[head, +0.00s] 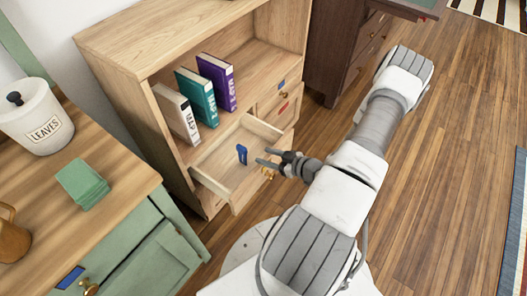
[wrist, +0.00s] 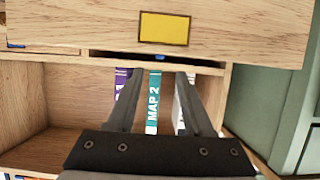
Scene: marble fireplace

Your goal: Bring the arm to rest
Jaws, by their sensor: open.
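My gripper (head: 262,156) is open and empty in the head view, with its dark fingers apart at the front edge of a pulled-out wooden drawer (head: 208,182). I cannot tell whether it touches the drawer. My arm stretches from the bottom of the head view up to the right, with its forearm bent back to the gripper. In the wrist view the open fingers (wrist: 158,76) point at a wooden panel with a yellow plate (wrist: 165,28), and the spaces between them show book spines.
A small blue object (head: 242,154) is in the drawer. White, teal (head: 196,97) and purple books stand on the shelf above. A green cabinet (head: 150,262) with a "LEAVES" jar (head: 38,120) stands left, a dark desk (head: 345,45) behind.

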